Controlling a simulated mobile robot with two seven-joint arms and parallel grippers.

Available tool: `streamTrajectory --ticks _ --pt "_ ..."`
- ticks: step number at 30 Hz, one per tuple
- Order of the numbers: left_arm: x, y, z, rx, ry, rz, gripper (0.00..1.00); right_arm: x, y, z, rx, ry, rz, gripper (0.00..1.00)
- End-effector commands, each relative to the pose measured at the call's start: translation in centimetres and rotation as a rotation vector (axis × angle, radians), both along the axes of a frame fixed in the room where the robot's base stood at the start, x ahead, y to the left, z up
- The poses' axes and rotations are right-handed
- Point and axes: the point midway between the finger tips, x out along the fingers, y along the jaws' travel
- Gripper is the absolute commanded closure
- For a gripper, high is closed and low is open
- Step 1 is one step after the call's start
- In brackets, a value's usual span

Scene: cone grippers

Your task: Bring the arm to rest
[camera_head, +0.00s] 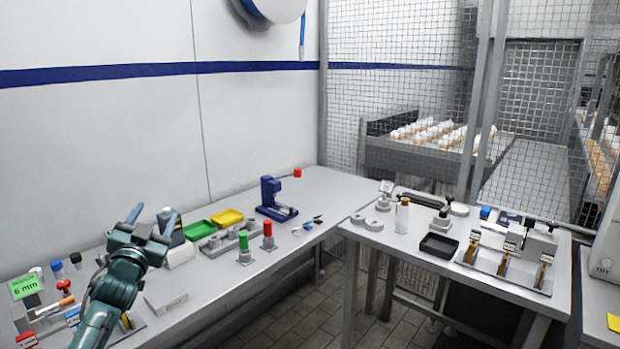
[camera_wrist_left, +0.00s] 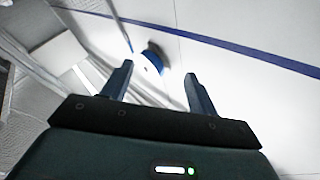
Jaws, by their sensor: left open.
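My left gripper (camera_head: 152,222) is raised over the left part of the long grey bench (camera_head: 330,190) in the head view. Its two fingers are apart with nothing between them. In the left wrist view the open fingers (camera_wrist_left: 158,90) point towards the white wall with the blue stripe, and the gap is empty. My left arm comes in from the bottom left and hides part of the bench. My right gripper is not in view.
Near the arm are a green "6 mm" sign (camera_head: 25,285), a red knob (camera_head: 66,285) and a pale block (camera_head: 166,301). Green (camera_head: 199,230) and yellow (camera_head: 227,217) trays and a blue press (camera_head: 275,200) stand farther back. A second table (camera_head: 400,240) with a black tray (camera_head: 439,245) is at right.

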Motion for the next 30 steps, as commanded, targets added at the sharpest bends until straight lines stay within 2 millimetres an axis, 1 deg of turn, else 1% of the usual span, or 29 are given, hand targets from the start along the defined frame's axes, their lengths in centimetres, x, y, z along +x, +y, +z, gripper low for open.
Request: streamTrajectory --ticks 1,3,6,9,11,14,17,18,20,21,23,24,26,27,30 --pt "0.2 0.7 -1.2 -0.037 0.064 0.028 0.41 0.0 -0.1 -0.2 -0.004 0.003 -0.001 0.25" --pt "0.4 1.3 -3.1 -0.086 0.159 0.057 0.41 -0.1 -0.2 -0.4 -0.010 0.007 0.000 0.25" --pt "0.4 1.6 -5.9 -0.146 0.301 0.073 0.41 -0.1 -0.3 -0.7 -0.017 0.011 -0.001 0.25" --pt "-1.5 -0.5 -10.1 -0.143 0.358 0.042 0.41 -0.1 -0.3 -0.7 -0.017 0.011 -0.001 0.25" --pt "-2.8 -1.7 -12.2 -0.144 0.386 0.024 0.41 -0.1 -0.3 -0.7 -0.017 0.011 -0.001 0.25" --pt "-5.5 -3.8 -15.8 -0.148 0.436 -0.009 0.41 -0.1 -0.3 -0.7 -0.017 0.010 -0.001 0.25" --pt "-9.0 -6.3 -19.9 -0.160 0.497 -0.047 0.41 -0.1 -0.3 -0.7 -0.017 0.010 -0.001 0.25" --pt "-10.7 -7.4 -21.5 -0.166 0.525 -0.064 0.41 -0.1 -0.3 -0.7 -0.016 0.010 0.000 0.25" --pt "-13.8 -9.1 -24.1 -0.182 0.570 -0.090 0.41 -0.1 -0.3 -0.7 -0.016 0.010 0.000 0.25" --pt "-16.1 -10.4 -25.6 -0.195 0.601 -0.109 0.41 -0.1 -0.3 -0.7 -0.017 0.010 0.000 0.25" --pt "-19.7 -12.2 -27.8 -0.218 0.651 -0.135 0.41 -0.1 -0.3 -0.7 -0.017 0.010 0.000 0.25" --pt "-22.2 -13.4 -28.9 -0.237 0.682 -0.151 0.41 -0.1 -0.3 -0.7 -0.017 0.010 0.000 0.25" --pt "-25.9 -14.9 -30.3 -0.264 0.729 -0.172 0.41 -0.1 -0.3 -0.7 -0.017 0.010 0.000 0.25" --pt "-28.2 -15.9 -31.0 -0.285 0.757 -0.183 0.41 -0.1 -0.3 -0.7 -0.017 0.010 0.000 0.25" --pt "-33.1 -17.8 -32.0 -0.330 0.817 -0.203 0.41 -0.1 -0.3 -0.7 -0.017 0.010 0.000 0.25"
